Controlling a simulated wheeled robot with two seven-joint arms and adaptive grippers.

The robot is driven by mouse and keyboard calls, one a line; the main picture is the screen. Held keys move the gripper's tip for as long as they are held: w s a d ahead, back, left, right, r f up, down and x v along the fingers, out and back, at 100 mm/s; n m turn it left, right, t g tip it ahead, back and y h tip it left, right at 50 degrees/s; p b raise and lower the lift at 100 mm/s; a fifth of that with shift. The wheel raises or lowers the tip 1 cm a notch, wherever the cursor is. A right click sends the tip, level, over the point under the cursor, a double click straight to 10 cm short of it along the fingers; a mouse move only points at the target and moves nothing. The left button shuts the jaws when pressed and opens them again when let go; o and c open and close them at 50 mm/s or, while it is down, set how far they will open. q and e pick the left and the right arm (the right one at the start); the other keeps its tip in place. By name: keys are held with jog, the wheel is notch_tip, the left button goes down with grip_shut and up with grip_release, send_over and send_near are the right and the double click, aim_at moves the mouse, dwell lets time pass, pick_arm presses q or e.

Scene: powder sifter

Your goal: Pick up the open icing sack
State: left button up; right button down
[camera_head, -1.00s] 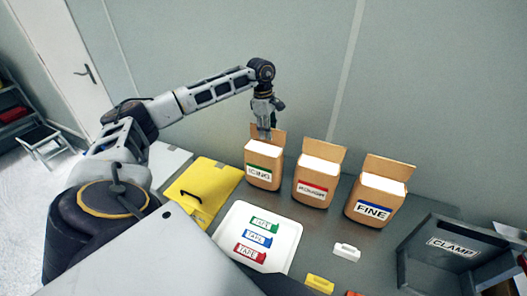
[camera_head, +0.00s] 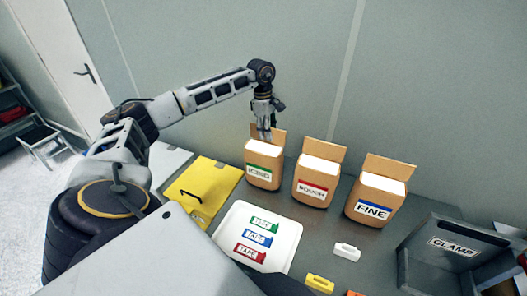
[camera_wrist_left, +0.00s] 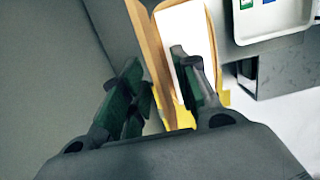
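The icing sack (camera_head: 262,165) is a brown open-topped bag with a green-edged ICING label and white filling. It stands upright at the left end of a row of three sacks, with its back flap raised. My left gripper (camera_head: 265,132) points down at the sack's top, by the raised flap. In the left wrist view, the gripper (camera_wrist_left: 158,88) is open. Its fingers stand apart on either side of the sack's brown flap (camera_wrist_left: 149,45), with one finger over the white filling (camera_wrist_left: 185,35). Contact cannot be told. My right gripper is not in view.
The red-labelled sack (camera_head: 316,180) stands close to the right, then the FINE sack (camera_head: 376,197). A white tray (camera_head: 225,238) with tapes and a yellow folder (camera_head: 190,205) lie in front. A grey CLAMP bin (camera_head: 425,240) stands at right. The wall is close behind.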

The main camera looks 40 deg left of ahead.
pick_arm(q)
grip_shut()
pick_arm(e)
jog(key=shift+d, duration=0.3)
pick_arm(q)
jog(key=shift+w+r, duration=0.1)
jog(key=shift+r, duration=0.2)
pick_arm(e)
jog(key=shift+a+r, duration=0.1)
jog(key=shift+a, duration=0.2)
pick_arm(q)
jog(key=shift+r, duration=0.55)
notch_tip(320, 180, up, 7)
jog(key=shift+r+b, duration=0.1)
jog(key=shift+b, duration=0.2)
jog(key=shift+r, duration=0.85)
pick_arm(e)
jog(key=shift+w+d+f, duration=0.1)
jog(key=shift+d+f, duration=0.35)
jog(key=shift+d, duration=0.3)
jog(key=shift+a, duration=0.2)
